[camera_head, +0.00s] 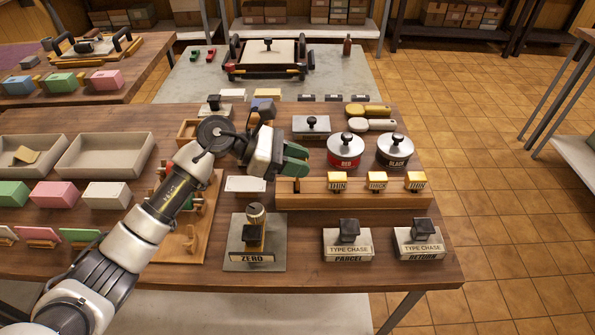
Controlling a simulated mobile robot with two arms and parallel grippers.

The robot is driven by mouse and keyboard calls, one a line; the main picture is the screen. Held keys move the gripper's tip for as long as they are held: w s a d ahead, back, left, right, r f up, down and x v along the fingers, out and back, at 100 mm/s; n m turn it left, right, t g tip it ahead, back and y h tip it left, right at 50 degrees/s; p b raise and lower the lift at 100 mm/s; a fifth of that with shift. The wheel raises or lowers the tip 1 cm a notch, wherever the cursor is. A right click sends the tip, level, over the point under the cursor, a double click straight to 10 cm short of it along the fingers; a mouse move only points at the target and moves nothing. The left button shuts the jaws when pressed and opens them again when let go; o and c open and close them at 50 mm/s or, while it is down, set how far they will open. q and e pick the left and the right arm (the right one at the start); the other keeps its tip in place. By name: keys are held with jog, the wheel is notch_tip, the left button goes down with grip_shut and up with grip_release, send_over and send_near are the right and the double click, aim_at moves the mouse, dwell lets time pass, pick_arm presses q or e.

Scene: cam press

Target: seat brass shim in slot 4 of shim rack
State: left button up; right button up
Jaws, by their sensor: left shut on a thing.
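The shim rack appears to be the long wooden block (350,198) at the middle right of the bench. Three brass-yellow labelled pieces stand along its top: one near the middle (338,183), one to its right (377,181) and one near the right end (415,181). My left gripper (291,166), with green fingers, is over the rack's left end. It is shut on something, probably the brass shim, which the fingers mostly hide. A small dark spot shows on the rack just below the fingers; I cannot tell if it is a slot or the held piece. My right gripper is not in view.
Red (346,150) and black (394,150) round tins stand behind the rack. In front are the ZERO stand (253,244) and two type chase blocks, PARCEL (347,243) and RETURN (418,240). Trays (105,157) and coloured blocks lie at left.

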pick_arm(q)
notch_tip(320, 180, down, 3)
jog(key=shift+f+p, duration=0.2)
jog(key=shift+p, duration=0.25)
jog(key=shift+f, duration=0.45)
jog(key=o, duration=0.9)
jog(key=shift+o, duration=0.2)
jog(key=shift+r, duration=0.15)
